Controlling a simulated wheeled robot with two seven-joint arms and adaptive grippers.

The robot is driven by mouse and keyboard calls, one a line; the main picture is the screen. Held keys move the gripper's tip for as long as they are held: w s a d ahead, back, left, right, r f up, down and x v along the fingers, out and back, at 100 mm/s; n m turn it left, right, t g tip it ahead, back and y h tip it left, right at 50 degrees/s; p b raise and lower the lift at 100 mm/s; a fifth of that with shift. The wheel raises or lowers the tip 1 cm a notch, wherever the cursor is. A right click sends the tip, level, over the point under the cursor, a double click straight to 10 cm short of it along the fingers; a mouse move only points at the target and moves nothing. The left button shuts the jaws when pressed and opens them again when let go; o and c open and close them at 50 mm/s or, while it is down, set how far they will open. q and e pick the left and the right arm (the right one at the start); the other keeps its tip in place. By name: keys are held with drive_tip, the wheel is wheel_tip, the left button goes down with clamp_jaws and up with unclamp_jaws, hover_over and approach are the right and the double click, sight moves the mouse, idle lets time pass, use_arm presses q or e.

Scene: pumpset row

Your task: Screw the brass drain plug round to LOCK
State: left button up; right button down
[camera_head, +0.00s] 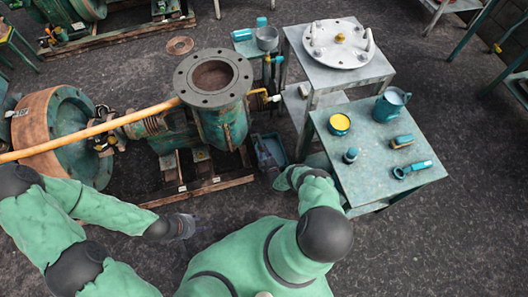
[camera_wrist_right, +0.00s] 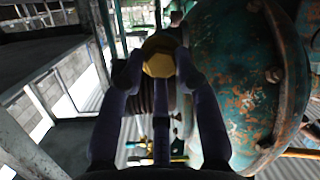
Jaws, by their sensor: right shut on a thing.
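The brass drain plug (camera_wrist_right: 159,57) shows in the right wrist view as a yellow hexagonal head beside the rusty teal pump casing (camera_wrist_right: 235,85). My right gripper (camera_wrist_right: 158,74) is shut on it, with one dark fingertip on each side. In the head view my right gripper (camera_head: 268,160) reaches down beside the pump, and the plug is hidden there. No LOCK mark is readable in either view. My left gripper (camera_head: 188,226) hangs empty above the floor in front of the pump. Its fingers are too small to tell open from shut.
The teal pump (camera_head: 222,122) with its flanged top stands left of my right gripper. A table (camera_head: 345,178) with a yellow-topped tin, jug and tools stands to the right. A grey table (camera_head: 322,72) carries a round cover behind. An orange pipe (camera_head: 95,130) crosses the left side.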

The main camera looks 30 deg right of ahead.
drive_tip(key=shift+w+d+r+m+y, duration=0.15)
drive_tip(key=shift+d+m, duration=0.25)
drive_tip(key=shift+m, duration=0.25)
drive_tip(key=shift+w+d+r+m+y, duration=0.15)
drive_tip(key=shift+d+m, duration=0.2)
drive_tip(key=shift+m, duration=0.3)
drive_tip(key=c, duration=0.8)
unclamp_jaws()
drive_tip(key=shift+w+f, duration=0.15)
drive_tip(key=shift+f, duration=0.05)
drive_tip(key=shift+a, duration=0.1)
drive_tip(key=shift+s+a+f, duration=0.2)
drive_tip(key=shift+s+a, duration=0.05)
drive_tip(key=shift+a, duration=0.1)
drive_tip(key=shift+c, duration=0.5)
